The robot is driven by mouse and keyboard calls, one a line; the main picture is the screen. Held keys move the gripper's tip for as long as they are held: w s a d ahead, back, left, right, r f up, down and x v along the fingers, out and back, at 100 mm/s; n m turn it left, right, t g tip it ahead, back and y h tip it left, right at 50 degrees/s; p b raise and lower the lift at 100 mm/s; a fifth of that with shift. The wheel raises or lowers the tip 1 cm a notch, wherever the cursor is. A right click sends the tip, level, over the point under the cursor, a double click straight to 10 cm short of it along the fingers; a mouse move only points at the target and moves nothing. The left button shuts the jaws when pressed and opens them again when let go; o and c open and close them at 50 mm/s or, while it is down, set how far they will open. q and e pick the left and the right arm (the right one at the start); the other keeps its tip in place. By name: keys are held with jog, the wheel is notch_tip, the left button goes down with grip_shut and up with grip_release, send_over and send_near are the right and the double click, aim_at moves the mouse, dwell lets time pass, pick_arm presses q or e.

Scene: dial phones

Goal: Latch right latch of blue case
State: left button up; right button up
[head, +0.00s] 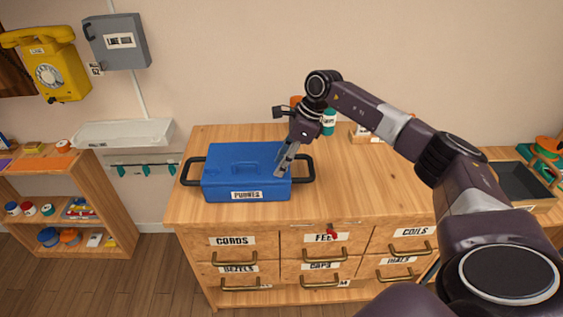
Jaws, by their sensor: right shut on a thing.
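The blue case (235,173) lies closed on the wooden cabinet top, with a black handle at each side and a white label on its front. My right gripper (284,170) reaches down to the right end of the case, its fingers shut at the case's right edge beside the black handle. The right latch is hidden by the fingers or too small to make out, so the part between them cannot be seen clearly. My left gripper is not in view.
The wooden cabinet (380,195) has labelled drawers with brass handles. Jars (328,121) stand at its back, and a dark tray (522,181) lies at the right. A yellow phone (45,63) and a grey box (117,41) hang on the wall. The cabinet top right of the case is clear.

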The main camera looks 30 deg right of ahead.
jog(key=m+t+h, duration=0.1)
jog(key=m, duration=0.2)
jog(key=shift+m, duration=0.4)
jog(key=m, duration=0.2)
jog(key=m+h+b, duration=0.1)
jog(key=shift+a+m+t, duration=0.2)
jog(key=shift+m+t, duration=0.2)
jog(key=m+h+b, duration=0.2)
jog(key=m, duration=0.3)
jog(key=shift+a, duration=0.2)
jog(key=shift+m+h+b, duration=0.9)
jog(key=shift+m+h, duration=0.1)
jog(key=shift+m, duration=1.3)
jog(key=o, duration=1.2)
jog(key=shift+g, duration=0.3)
jog(key=shift+c, duration=0.2)
